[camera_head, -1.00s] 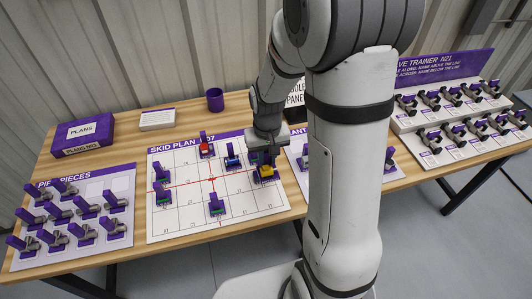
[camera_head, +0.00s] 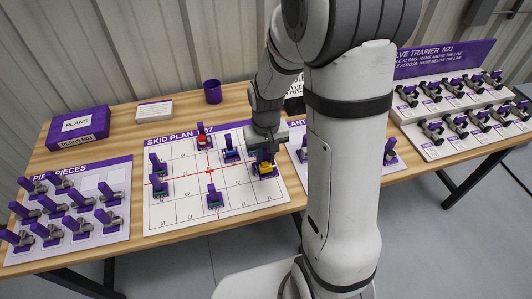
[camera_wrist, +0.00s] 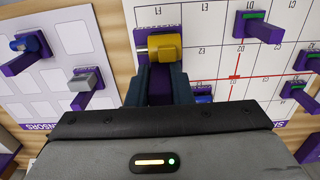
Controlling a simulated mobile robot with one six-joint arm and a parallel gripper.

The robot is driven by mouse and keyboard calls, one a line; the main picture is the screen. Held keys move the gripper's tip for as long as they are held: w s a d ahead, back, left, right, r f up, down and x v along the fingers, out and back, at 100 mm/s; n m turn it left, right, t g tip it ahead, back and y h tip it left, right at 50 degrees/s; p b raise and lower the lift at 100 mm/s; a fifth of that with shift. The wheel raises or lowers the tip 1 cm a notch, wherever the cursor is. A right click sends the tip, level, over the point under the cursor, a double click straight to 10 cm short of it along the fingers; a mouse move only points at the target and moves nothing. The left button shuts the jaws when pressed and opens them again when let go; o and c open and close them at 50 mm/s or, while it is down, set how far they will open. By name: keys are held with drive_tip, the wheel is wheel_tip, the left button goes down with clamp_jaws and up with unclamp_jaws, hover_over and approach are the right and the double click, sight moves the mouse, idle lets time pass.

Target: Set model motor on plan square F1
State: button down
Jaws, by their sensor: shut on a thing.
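The model motor is a yellow block with a short silver shaft on a purple base with an upright purple handle; it shows in the head view (camera_head: 266,168) and the wrist view (camera_wrist: 165,46). My gripper (camera_wrist: 160,84) is shut on its purple handle. In the head view my gripper (camera_head: 264,152) is above the right part of the white skid plan (camera_head: 180,210). The motor is over the plan's right-end column, beside the squares marked E. Whether its base touches the plan cannot be told.
A blue piece (camera_head: 229,153) and a red piece (camera_head: 202,142) stand on the plan near the motor. Green pieces (camera_head: 214,202) stand farther left and nearer. A pieces sheet (camera_head: 115,240) lies left. A valve rack (camera_head: 445,150) stands right. A purple cup (camera_head: 212,91) is behind.

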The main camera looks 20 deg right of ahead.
sight(266, 166)
drive_tip(key=shift+f, duration=0.15)
drive_tip(key=shift+f+b, duration=2.25)
drive_tip(key=shift+f, duration=0.4)
drive_tip(key=shift+f+b, duration=1.5)
drive_tip(key=shift+f, duration=0.25)
drive_tip(key=shift+f+b, duration=0.65)
drive_tip(key=shift+f, duration=0.05)
drive_tip(key=c, duration=1.2)
unclamp_jaws()
drive_tip(key=shift+r, duration=0.15)
drive_tip(key=shift+r+p, duration=0.45)
